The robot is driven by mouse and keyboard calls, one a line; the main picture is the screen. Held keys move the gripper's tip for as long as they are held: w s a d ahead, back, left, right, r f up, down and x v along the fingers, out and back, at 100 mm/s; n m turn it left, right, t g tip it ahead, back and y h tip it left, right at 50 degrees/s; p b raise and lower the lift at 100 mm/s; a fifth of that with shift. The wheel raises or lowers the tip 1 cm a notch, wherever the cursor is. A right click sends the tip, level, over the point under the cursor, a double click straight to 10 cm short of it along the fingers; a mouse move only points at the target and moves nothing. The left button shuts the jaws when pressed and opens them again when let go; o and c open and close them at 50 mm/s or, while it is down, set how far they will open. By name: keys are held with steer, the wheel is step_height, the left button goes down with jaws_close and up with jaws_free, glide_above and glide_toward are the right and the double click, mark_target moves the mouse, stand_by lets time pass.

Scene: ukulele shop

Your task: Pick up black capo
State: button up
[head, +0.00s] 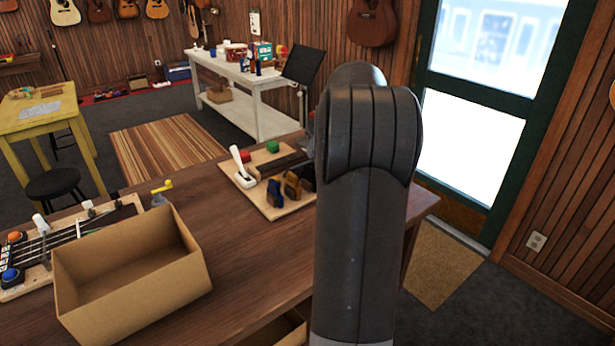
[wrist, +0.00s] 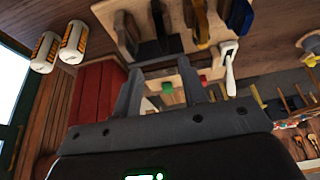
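A wooden board (head: 257,203) on the brown table carries several capos. In the wrist view, a dark, upright capo shape, probably the black capo (wrist: 158,47), stands at the board, just beyond the fingertips. A brown-yellow capo (wrist: 200,22) and a blue capo (wrist: 238,14) stand to its right. In the head view the blue capo (head: 274,192) and brown capo (head: 292,187) show beside a dark piece that my arm partly hides. My gripper (wrist: 161,76) is open, its two fingers apart with nothing held between them. My arm hides the gripper in the head view.
A white capo (head: 243,175), green ball (head: 272,147) and red piece (head: 245,156) are on the board. An open cardboard box (head: 130,270) stands front left, near a ukulele neck (head: 75,240). Two white bottles (wrist: 73,42) show in the wrist view. The table between box and board is clear.

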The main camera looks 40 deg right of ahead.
mark_target(310, 167)
steer(key=x, duration=1)
steer(key=shift+a+f, duration=0.1)
steer(key=shift+a, duration=0.2)
steer(key=shift+s, duration=0.1)
steer(key=shift+c, duration=0.5)
jaws_close()
